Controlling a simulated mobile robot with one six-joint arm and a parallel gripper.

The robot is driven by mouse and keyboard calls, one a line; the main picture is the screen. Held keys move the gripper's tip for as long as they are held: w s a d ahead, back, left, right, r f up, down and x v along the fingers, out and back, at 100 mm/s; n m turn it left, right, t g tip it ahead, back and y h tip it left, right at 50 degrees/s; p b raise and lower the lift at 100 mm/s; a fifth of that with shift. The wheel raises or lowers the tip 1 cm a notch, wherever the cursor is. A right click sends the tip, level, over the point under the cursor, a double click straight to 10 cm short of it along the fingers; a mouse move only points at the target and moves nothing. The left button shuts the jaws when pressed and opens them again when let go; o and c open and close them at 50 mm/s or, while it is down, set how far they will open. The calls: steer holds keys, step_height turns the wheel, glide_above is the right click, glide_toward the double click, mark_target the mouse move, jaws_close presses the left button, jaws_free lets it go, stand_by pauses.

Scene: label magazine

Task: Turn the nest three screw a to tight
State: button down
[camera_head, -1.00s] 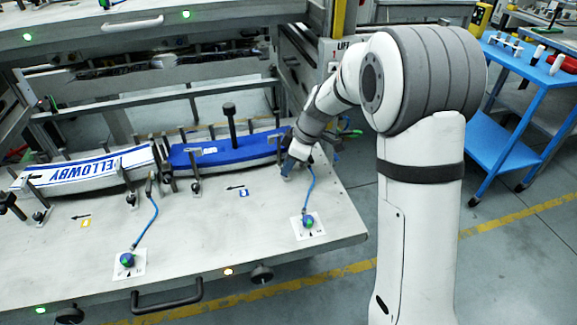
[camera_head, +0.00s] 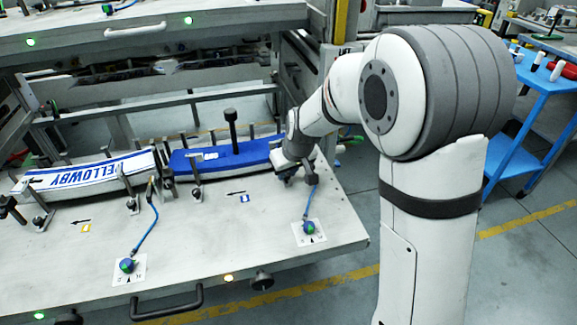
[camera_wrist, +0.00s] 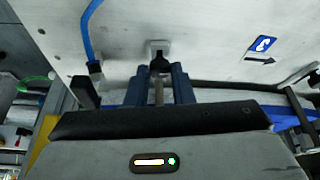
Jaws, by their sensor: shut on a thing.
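My gripper (camera_head: 286,180) is at the right end of the blue-topped nest, low over the grey tray. In the wrist view its two blue fingers (camera_wrist: 160,82) stand on either side of a dark screw head with a metal shank (camera_wrist: 159,66), in front of a small pale block on the tray. The fingers are shut on this screw. I take it for nest three screw a, but its name is not readable. A blue label (camera_wrist: 262,45) with a white figure and an arrow lies to the right of it. In the head view my wrist hides the screw.
The blue-topped nest (camera_head: 215,161) has a tall black-knobbed post (camera_head: 231,130). Metal posts and clamps line the nests. The tray's front (camera_head: 190,240) is mostly clear.

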steer(key=m+h, duration=0.1)
steer(key=m, duration=0.2)
steer(key=shift+a, duration=0.2)
steer(key=m+b, duration=0.2)
steer(key=m+h+b, duration=0.1)
steer(key=b, duration=0.1)
steer(key=shift+a+f+m+t+h, duration=0.15)
steer(key=shift+f+m+t+h, duration=0.15)
steer(key=shift+f+m, duration=0.1)
steer(key=m+h+b, duration=0.1)
steer(key=m+b, duration=0.1)
steer(key=b, duration=0.1)
steer(key=shift+a+r, duration=0.1)
steer(key=shift+r, duration=0.1)
steer(key=shift+r+m+h+b, duration=0.15)
steer(key=shift+m+h+b, duration=0.35)
steer(key=shift+m+b, duration=0.85)
steer(key=shift+m+g+p, duration=0.35)
steer(key=shift+m+g, duration=0.05)
steer(key=shift+m, duration=0.05)
steer(key=c, duration=1.3)
jaws_free()
steer(key=shift+o, duration=0.2)
steer(key=shift+r, duration=0.15)
